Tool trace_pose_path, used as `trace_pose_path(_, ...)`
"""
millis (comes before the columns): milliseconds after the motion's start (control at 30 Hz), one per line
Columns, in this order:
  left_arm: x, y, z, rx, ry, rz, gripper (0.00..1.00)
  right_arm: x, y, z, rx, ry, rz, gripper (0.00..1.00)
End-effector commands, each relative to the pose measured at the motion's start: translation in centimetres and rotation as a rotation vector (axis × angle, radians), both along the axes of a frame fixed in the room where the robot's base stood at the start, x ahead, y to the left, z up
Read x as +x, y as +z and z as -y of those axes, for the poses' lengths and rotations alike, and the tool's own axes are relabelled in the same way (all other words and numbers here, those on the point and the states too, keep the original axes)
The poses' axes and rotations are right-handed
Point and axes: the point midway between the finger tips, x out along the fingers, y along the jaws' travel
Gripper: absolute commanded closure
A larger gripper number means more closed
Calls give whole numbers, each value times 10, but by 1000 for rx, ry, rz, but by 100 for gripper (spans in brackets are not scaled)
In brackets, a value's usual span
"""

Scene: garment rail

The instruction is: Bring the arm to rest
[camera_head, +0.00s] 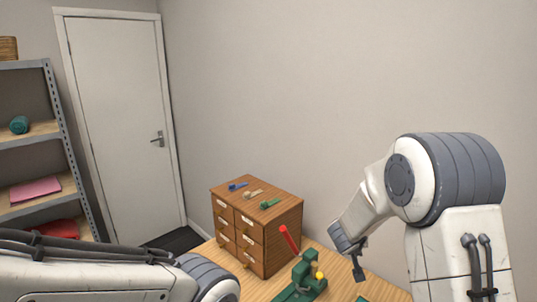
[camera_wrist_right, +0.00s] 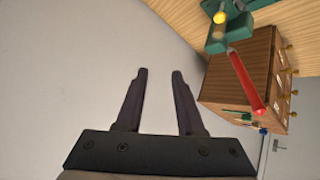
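My right gripper (camera_head: 358,264) hangs at the end of the bent right arm, above the table's right part. In the right wrist view its two dark fingers (camera_wrist_right: 158,74) stand apart with nothing between them, so it is open and empty. My left arm crosses the lower left of the head view, and its gripper is out of the picture. A green device (camera_head: 300,281) with a red handle (camera_head: 289,239) and a yellow knob stands on the table, left of the right gripper and apart from it.
A wooden drawer cabinet (camera_head: 285,231) stands on the wooden table (camera_head: 379,287) behind the green device. Blue, beige and green small items (camera_head: 270,203) lie on its top. A metal shelf (camera_head: 59,130) and a white door (camera_head: 118,120) are at the left. The right wall is bare.

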Motion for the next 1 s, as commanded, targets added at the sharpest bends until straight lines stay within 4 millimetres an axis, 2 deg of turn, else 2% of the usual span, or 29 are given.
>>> trace_pose_path(33, 0, 0, 0, 0, 0, 0, 50, -11, 8, -14, 65, 52, 9, 63)
trace_pose_path(133, 0, 0, 0, 0, 0, 0, 50, -42, 14, -43, 192, 139, -27, 63)
trace_pose_path(200, 0, 0, 0, 0, 0, 0, 50, -71, 13, -57, 262, 175, -83, 63)
trace_pose_path(300, 0, 0, 0, 0, 0, 0, 50, -111, 9, -68, 323, 197, -178, 63)
trace_pose_path(467, 0, 0, 0, 0, 0, 0, 50, -168, 2, -71, 358, 189, -317, 63)
trace_pose_path(700, 0, 0, 0, 0, 0, 0, 50, -243, -5, -55, 333, 121, -492, 63)
trace_pose_path(867, 0, -23, 0, 0, 1, 0, 50, -259, -16, -94, 312, 240, -545, 63)
trace_pose_path(1000, 0, -41, 0, 0, 2, 0, 50, -280, -22, -126, 290, 353, -597, 63)
